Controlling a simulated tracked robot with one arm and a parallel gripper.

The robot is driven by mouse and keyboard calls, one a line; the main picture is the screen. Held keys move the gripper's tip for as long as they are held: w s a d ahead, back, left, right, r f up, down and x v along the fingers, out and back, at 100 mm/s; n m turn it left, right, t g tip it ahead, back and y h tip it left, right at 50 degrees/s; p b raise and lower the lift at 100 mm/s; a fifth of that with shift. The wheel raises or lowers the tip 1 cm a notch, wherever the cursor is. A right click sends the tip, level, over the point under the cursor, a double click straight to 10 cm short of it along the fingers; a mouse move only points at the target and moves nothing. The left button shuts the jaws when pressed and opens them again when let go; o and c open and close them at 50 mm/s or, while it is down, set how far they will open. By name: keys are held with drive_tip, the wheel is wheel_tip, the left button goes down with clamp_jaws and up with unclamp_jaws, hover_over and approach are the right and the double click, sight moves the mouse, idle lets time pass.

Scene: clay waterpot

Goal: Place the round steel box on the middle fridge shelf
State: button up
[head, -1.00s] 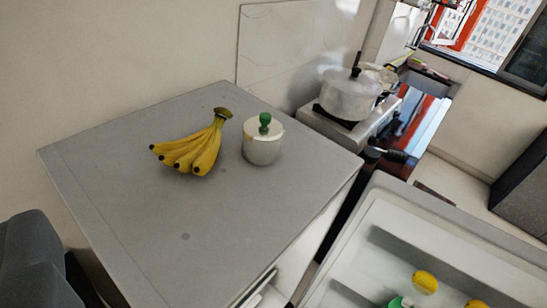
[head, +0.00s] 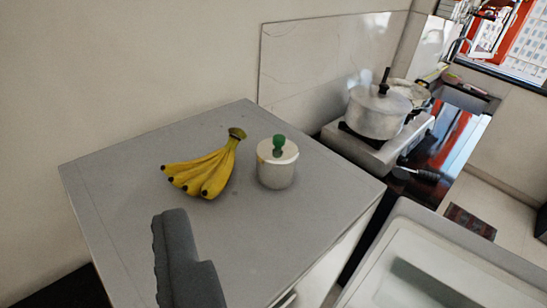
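The round steel box (head: 277,169) is a small silvery pot with a pale lid and a green knob. It stands upright on the grey top of the fridge (head: 130,235), right of the bananas. A dark grey part of my gripper (head: 183,260) rises from the bottom of the head view. It is in front of and to the lower left of the box, apart from it in the picture. I cannot tell whether it is open or shut. The fridge's middle shelf is hidden from this view.
A bunch of bananas (head: 206,170) lies just left of the box. The open fridge door (head: 450,260) fills the lower right. A large pot (head: 377,112) stands on a stove behind, right of the fridge. The front of the fridge top is clear.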

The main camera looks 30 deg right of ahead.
drive_tip(key=w+d+f+m+h+p, duration=0.1)
drive_tip(key=w+d+f+p, duration=0.15)
drive_tip(key=w, duration=0.45)
drive_tip(key=w+d+f+m+t+h+p, duration=0.1)
drive_tip(key=w+d+f+p, duration=0.15)
drive_tip(key=w, duration=0.35)
drive_tip(key=w+d+f+h+p, duration=0.1)
drive_tip(key=w+d+f, duration=0.1)
drive_tip(key=w+d, duration=0.35)
drive_tip(key=w+d+f+m+h+p, duration=0.3)
drive_tip(key=w+d+f+h, duration=0.1)
drive_tip(key=w+d+f, duration=0.3)
approach(279, 143)
drive_tip(key=shift+w+d+f+h+p, duration=0.15)
drive_tip(key=shift+w+h+p, duration=0.25)
drive_tip(key=shift+w, duration=0.4)
drive_tip(key=shift+x, duration=0.75)
drive_tip(key=shift+p+x, duration=0.75)
drive_tip(key=shift+x, duration=1.8)
drive_tip(key=shift+w+d, duration=0.15)
drive_tip(key=shift+w, duration=0.2)
